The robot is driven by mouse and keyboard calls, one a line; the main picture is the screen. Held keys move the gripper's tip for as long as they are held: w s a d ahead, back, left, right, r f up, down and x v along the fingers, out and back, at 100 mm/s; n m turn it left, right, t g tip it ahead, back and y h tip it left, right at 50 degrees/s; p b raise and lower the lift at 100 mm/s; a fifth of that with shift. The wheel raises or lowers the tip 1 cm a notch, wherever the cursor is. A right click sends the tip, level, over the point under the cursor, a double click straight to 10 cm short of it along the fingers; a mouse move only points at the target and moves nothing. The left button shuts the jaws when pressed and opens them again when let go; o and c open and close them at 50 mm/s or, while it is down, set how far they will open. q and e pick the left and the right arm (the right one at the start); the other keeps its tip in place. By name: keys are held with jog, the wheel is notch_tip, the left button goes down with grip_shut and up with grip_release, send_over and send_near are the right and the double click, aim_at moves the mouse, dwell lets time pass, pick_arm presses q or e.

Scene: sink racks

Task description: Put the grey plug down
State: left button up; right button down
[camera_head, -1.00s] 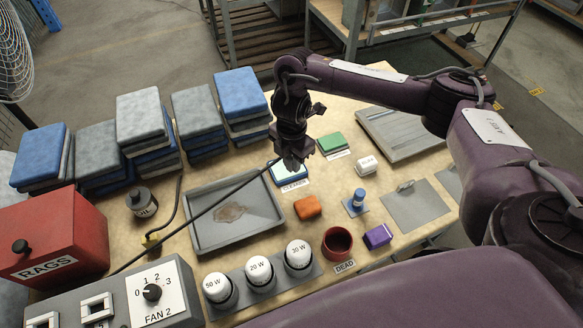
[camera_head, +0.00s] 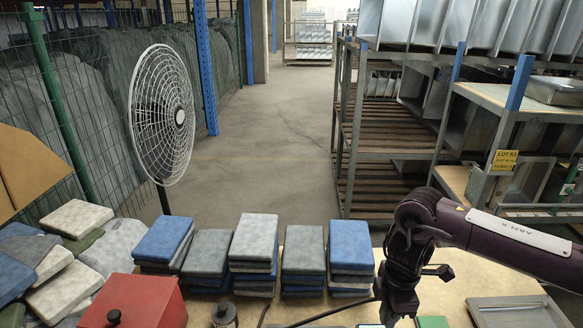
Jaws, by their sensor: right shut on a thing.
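My right gripper (camera_head: 390,318) is at the bottom edge of the head view, pointing down over the bench. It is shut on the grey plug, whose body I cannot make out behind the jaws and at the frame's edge. A black cable (camera_head: 335,312) runs from the lower left up to the gripper. I cannot tell how high the plug is above the bench. My left gripper is not in view.
Stacks of blue and grey cloths (camera_head: 253,250) line the bench's far edge. A red box (camera_head: 135,303) and a dark can (camera_head: 224,316) stand at the lower left. A grey tray (camera_head: 515,312) lies at the right. A fan (camera_head: 162,115) and metal racks (camera_head: 385,150) stand beyond.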

jog(key=s+a+r+m, duration=0.1)
jog(key=r+m, duration=0.3)
jog(key=m, duration=0.5)
jog(key=s+a+r+m, duration=0.1)
jog(key=r+m, duration=0.3)
jog(key=m, duration=0.4)
jog(key=shift+s+a+r+m, duration=0.3)
jog(key=shift+s+a+m, duration=0.1)
jog(key=shift+s, duration=0.4)
